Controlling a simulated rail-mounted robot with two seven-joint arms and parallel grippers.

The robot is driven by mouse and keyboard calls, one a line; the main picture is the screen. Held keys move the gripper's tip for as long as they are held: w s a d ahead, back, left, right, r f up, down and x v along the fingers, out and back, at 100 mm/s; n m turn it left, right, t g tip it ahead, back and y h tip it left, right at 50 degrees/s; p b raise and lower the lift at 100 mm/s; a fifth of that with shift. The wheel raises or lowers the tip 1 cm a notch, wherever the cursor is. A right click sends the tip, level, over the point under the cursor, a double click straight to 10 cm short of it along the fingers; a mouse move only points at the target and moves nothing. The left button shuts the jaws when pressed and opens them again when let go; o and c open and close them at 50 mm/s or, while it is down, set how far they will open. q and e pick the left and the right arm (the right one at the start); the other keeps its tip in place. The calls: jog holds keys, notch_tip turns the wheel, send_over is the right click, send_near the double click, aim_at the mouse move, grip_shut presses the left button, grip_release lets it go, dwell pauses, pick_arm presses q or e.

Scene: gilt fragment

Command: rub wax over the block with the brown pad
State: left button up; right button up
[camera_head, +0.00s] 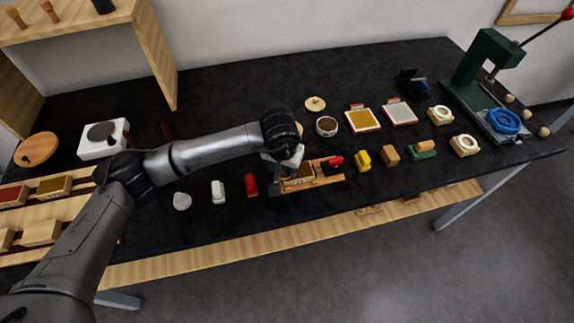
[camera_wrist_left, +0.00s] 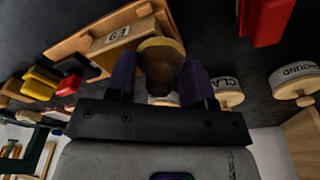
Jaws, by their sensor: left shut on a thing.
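My left gripper (camera_head: 281,176) is over the left end of a wooden cradle (camera_head: 325,181) near the table's front edge. In the left wrist view its two dark fingers (camera_wrist_left: 159,72) are shut on a rounded pad (camera_wrist_left: 160,50) with a tan-brown face. In the head view the arm and gripper mostly hide the pad. The block (camera_wrist_left: 112,36), pale wood with a dark mark on its side, lies in the cradle right beside the pad. I cannot tell whether the pad touches it. A round tin (camera_head: 326,126) with dark brown contents stands behind. My right gripper is not in view.
Framed pads (camera_head: 362,119) lie behind. A green press (camera_head: 490,65) stands far right. Dark tabletop between is free.

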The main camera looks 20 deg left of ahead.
pick_arm(q)
jog(key=shift+s+a, duration=0.25)
jog(key=shift+a, duration=0.05)
jog(key=shift+s+a+r+p, duration=0.15)
jog(key=shift+r+p, duration=0.1)
jog(key=shift+r, duration=0.35)
jog(key=shift+s+a+r+p, duration=0.15)
jog(key=shift+r+p, duration=0.05)
jog(key=shift+r, duration=0.35)
jog(key=shift+w+d+r+p, duration=0.2)
jog(key=shift+r+p, duration=0.1)
jog(key=shift+r, duration=0.3)
jog(key=shift+w+d+r+p, duration=0.15)
jog(key=shift+r+p, duration=0.15)
jog(key=shift+r, duration=0.3)
jog(key=shift+s+a+r+p, duration=0.15)
jog(key=shift+r+p, duration=0.2)
jog(key=shift+r, duration=0.35)
jog(key=shift+r+p, duration=0.4)
jog(key=shift+r, duration=0.55)
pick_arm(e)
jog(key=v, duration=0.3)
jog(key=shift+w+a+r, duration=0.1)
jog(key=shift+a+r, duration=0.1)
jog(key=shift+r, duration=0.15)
pick_arm(q)
jog(key=shift+r, duration=0.1)
